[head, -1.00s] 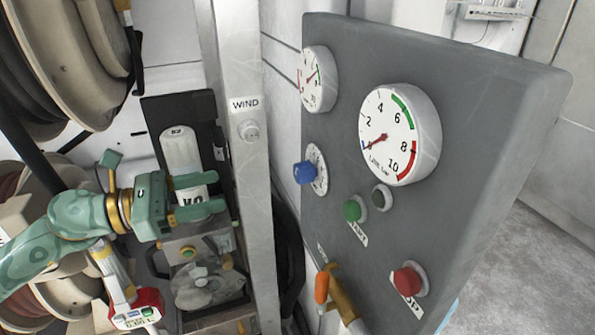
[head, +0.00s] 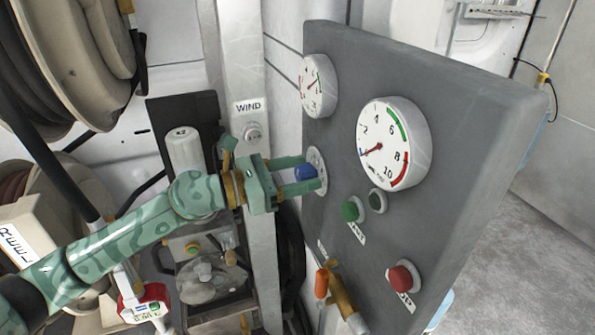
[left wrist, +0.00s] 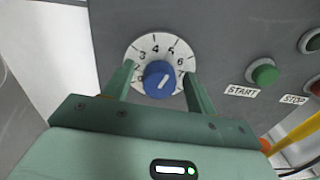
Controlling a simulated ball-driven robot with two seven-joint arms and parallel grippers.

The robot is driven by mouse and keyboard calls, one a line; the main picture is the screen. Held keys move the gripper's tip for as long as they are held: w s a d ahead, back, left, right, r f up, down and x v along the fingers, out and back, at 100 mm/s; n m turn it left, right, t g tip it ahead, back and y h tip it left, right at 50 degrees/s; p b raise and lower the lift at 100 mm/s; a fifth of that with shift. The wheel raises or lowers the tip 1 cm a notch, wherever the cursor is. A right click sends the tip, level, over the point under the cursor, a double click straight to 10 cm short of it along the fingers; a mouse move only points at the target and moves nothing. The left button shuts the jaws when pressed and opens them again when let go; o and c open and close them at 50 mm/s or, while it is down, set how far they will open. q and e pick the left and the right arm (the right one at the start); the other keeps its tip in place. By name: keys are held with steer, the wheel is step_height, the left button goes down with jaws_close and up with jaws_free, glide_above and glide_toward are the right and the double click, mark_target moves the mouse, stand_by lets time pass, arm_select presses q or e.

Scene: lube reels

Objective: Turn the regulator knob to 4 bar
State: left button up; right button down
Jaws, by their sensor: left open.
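The blue regulator knob (head: 305,173) sits on a white numbered dial (head: 319,160) on the grey panel's left side. My left gripper (head: 306,174) is open, with one finger on each side of the knob. In the left wrist view the fingers (left wrist: 157,84) stand beside the knob with gaps. My right gripper is not in view.
The grey panel (head: 450,130) also carries a large gauge (head: 393,144), a small gauge (head: 317,86), a green START button (head: 350,211) and a red STOP button (head: 401,277). A metal post (head: 238,60) marked WIND stands left. An orange-handled valve (head: 322,284) is below.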

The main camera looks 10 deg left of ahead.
arm_select(q)
steer(key=c, duration=1)
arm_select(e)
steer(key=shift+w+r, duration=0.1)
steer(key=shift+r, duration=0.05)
arm_select(q)
steer(key=n+p, duration=0.3)
steer(key=shift+r, duration=0.25)
steer(key=shift+w+a+f+n+p, duration=0.1)
steer(key=shift+f+n+p, duration=0.05)
steer(key=shift+n+p, duration=1.45)
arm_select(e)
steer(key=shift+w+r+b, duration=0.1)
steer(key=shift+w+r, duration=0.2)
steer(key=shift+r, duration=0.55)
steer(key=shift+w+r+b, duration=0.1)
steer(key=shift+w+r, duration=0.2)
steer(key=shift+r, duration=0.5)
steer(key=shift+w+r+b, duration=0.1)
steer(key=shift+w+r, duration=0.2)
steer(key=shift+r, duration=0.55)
arm_select(q)
steer(key=shift+n, duration=0.5)
steer(key=shift+f, duration=0.1)
steer(key=o, duration=1)
